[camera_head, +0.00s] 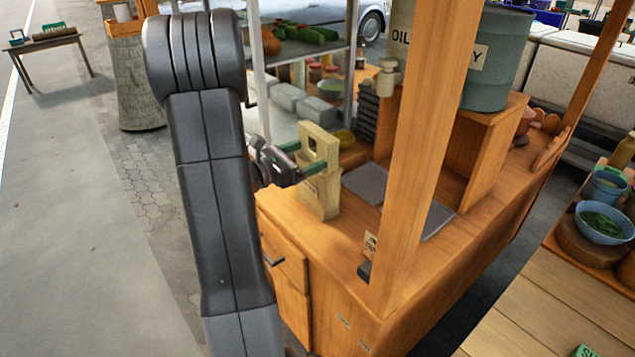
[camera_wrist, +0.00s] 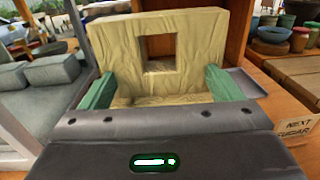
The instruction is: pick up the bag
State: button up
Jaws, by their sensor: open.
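The bag (camera_head: 320,188) is a tan paper-like bag with a square hole near its top. It stands upright on the orange wooden counter (camera_head: 345,240), near its left end. In the wrist view the bag (camera_wrist: 112,45) fills the upper middle, with its hole in the centre. My gripper (camera_head: 304,165) is at the upper part of the bag. Its green fingers (camera_wrist: 158,90) are open, one on each side below the hole. I cannot tell whether they touch the bag. The bag's lower part is hidden in the wrist view by my gripper's body.
A wooden post (camera_head: 425,150) rises from the counter right of the bag. Dark flat slabs (camera_head: 368,183) lie beside the bag. A metal drum (camera_head: 497,60) stands on a wooden box behind. A shelf rack (camera_head: 300,52) with vegetables is behind the bag. Open paving lies left.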

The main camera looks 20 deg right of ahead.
aim_at(324, 149)
jog(key=x, duration=0.4)
jog(key=shift+d+p, duration=0.4)
jog(key=shift+d, duration=0.05)
jog(key=shift+c, duration=0.3)
jog(key=c, duration=1.6)
jog(key=shift+o, duration=0.2)
